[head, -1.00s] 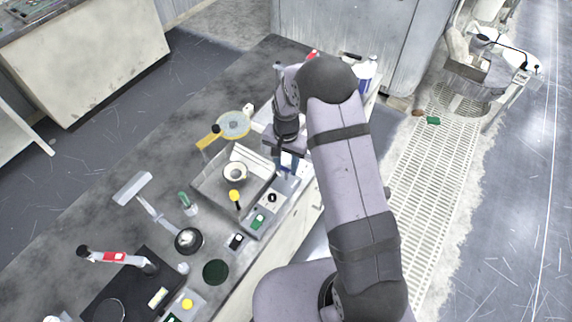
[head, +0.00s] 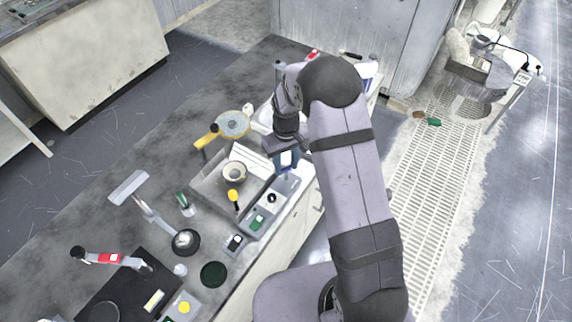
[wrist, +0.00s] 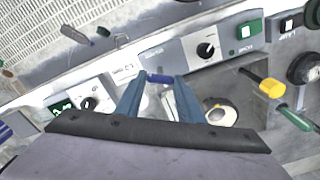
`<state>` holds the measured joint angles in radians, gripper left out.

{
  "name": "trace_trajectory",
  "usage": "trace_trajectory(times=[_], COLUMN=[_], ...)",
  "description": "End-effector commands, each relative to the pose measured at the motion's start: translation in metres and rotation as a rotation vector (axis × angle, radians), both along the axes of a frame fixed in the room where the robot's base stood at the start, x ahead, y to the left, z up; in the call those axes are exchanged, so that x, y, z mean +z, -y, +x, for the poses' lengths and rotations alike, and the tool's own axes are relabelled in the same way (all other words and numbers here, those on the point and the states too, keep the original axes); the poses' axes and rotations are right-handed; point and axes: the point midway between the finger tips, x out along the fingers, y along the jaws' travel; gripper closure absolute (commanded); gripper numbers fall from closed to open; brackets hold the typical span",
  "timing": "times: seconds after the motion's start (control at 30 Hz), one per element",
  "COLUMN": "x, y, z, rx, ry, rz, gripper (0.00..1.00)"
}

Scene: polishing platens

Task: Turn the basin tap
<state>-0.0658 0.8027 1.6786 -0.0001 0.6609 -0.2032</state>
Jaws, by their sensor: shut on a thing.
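A small blue handle (wrist: 160,78), which looks like the basin tap's, lies between my fingertips in the wrist view. My gripper (wrist: 158,84) is shut on it, with one blue finger on each side. In the head view my gripper (head: 286,160) is low over the right edge of a grey square basin (head: 208,198). A round pale cup (head: 234,172) stands in the basin. The rest of the tap is mostly hidden by my fingers and wrist, and I cannot tell how far it is turned.
A panel with a black dial (wrist: 207,50) and a green switch (wrist: 249,30) lies close to my fingers. A yellow-handled lever (head: 233,195) stands at the basin's front. A yellow-handled round tool (head: 232,124) lies behind it.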

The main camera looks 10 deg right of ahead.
Motion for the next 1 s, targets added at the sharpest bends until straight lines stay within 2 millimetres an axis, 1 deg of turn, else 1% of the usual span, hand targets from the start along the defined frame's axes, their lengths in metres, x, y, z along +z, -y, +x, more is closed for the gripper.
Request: trace_trajectory(times=[0.2, 0.5, 0.7, 1.0], x=[0.0008, 0.001, 0.0012, 0.0014], y=[-0.0002, -0.0002, -0.0002, -0.0003], z=[0.0012, 0.0012, 0.0012, 0.0014], rx=[0.185, 0.356, 0.406, 0.418], ry=[0.003, 0.003, 0.003, 0.004], rz=[0.0, 0.0, 0.0, 0.0], gripper=[0.88, 0.88, 0.88, 0.88])
